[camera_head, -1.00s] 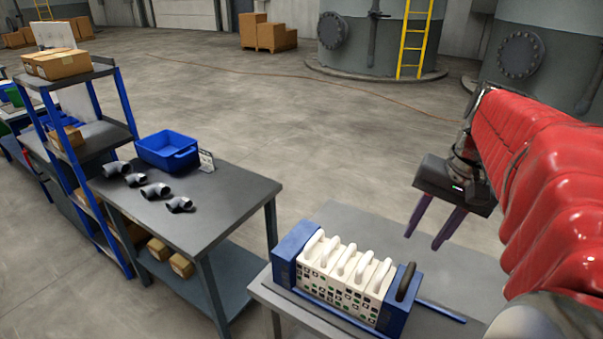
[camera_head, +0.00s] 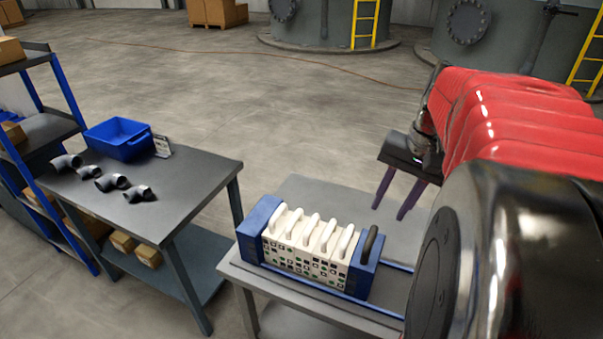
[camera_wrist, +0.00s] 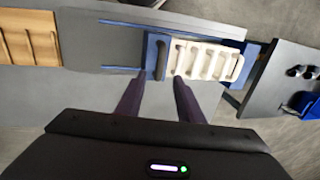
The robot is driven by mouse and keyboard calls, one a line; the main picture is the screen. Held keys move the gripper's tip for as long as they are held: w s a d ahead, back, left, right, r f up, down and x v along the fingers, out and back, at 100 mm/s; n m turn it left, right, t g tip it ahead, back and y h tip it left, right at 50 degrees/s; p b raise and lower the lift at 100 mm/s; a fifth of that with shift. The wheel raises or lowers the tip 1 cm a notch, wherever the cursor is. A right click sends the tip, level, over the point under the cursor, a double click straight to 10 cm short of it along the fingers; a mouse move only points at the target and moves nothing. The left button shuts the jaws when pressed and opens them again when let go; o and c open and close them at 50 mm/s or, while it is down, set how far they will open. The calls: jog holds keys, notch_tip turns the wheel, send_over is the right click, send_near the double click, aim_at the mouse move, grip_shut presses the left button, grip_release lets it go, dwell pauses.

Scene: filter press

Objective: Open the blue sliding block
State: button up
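The filter press stands on a grey table (camera_head: 300,188). Its blue sliding block (camera_head: 366,275) with a black handle (camera_head: 371,244) is at the right end, against the row of white plates (camera_head: 305,250). A fixed blue end block (camera_head: 257,225) is at the left end. Blue rails (camera_head: 392,264) run on to the right of the sliding block. My gripper (camera_head: 390,208) is open and empty, above the table behind and to the right of the block. In the wrist view, my open fingers (camera_wrist: 158,98) point toward the sliding block (camera_wrist: 156,55), apart from it.
A second table (camera_head: 185,205) on the left holds a blue bin (camera_head: 118,138) and several grey pipe elbows (camera_head: 110,182). A blue-framed shelf (camera_head: 45,130) stands at far left. A wooden slatted item (camera_wrist: 30,38) shows in the wrist view.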

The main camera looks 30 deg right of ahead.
aim_at(373, 237)
jog(key=f, duration=0.3)
jog(key=w+f, duration=0.1)
jog(key=f, duration=0.2)
jog(key=a+f, duration=0.1)
jog(key=f, duration=0.3)
jog(key=shift+w+a, duration=0.1)
jog(key=shift+w, duration=0.2)
jog(key=shift+c, duration=0.3)
grip_shut()
